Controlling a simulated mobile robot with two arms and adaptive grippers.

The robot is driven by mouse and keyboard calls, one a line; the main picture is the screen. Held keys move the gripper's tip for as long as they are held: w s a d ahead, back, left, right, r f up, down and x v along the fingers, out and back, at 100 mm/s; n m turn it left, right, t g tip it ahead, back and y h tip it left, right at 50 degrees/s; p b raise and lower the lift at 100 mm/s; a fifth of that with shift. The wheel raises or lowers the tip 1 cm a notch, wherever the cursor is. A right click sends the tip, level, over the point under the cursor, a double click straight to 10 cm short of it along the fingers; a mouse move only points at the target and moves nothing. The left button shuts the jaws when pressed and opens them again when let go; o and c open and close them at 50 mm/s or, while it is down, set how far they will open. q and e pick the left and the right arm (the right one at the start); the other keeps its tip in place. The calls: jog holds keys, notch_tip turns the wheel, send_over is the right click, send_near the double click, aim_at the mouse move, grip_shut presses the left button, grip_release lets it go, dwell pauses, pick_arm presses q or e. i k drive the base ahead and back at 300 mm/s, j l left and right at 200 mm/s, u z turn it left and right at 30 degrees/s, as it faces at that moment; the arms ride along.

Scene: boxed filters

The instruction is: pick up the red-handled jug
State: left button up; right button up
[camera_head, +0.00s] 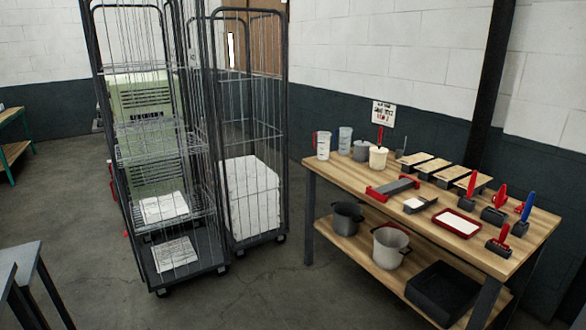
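The red-handled jug (324,147) is a pale, see-through measuring jug standing upright at the back left corner of the wooden workbench (345,174). Its red handle is on its left side. A second pale jug (345,140) stands just behind it to the right, close beside it. Neither of my grippers is in view.
A grey pot (361,151) and a cream pot (378,158) stand right of the jugs. Brushes, trays and scrapers cover the bench's right part. Wire roll cages (249,110) stand left of the bench. Open floor (255,290) lies in front. A table (22,262) is at lower left.

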aim_at(324, 139)
jog(key=i+j, duration=0.1)
jog(key=i, duration=0.6)
jog(key=i+j, duration=0.1)
jog(key=i, duration=0.65)
jog(key=u, duration=0.05)
